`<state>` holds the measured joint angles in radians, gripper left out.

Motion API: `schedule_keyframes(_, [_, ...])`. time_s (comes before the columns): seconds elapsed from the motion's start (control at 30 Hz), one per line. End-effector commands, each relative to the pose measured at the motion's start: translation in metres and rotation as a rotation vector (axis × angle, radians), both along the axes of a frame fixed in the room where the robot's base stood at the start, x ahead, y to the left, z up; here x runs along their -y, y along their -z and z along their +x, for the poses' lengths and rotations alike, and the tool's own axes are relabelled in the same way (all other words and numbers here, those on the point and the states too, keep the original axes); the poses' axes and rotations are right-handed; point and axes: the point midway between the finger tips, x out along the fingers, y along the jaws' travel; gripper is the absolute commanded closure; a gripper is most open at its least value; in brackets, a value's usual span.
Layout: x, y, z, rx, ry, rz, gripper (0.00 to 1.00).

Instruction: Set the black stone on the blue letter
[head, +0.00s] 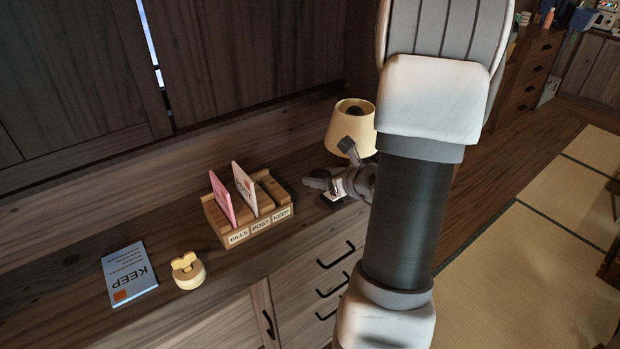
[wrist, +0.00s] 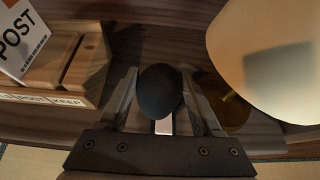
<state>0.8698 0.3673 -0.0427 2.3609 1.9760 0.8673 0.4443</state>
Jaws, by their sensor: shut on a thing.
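The black stone (wrist: 160,90) is a dark, smooth, rounded lump between the two fingers of my gripper (wrist: 161,97) in the wrist view. My gripper is shut on it, beside the lamp and to the right of the letter rack. In the head view my gripper (head: 328,185) shows small and partly behind my arm, and I cannot clearly make out the stone there. The blue letter (head: 128,272), marked KEEP, lies flat at the left of the cabinet top, well away from my gripper, with nothing on it.
A wooden letter rack (head: 262,228) labelled BILLS, POST, KEEP holds a pink letter (head: 221,198) and a white POST letter (head: 244,190). A yellow knobbed object (head: 188,271) sits just right of the blue letter. A cream-shaded lamp (head: 350,128) stands close to my gripper.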

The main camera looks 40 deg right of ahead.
Motion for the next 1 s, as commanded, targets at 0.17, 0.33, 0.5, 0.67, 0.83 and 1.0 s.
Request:
schedule_keyframes(0.17, [-0.001, -0.001, 0.034, 0.002, -0.003, -0.001, 1.0])
schedule_keyframes(0.33, [0.0, 0.004, 0.043, 0.001, 0.001, 0.002, 1.0])
schedule_keyframes(0.5, [-0.001, 0.028, 0.043, -0.001, 0.0, 0.004, 1.0])
schedule_keyframes(0.67, [0.0, 0.035, 0.043, 0.001, 0.0, 0.001, 1.0])
schedule_keyframes(0.83, [0.0, 0.035, 0.042, 0.002, 0.0, 0.0, 1.0])
schedule_keyframes(1.0, [0.0, 0.039, 0.042, 0.002, 0.0, -0.001, 1.0])
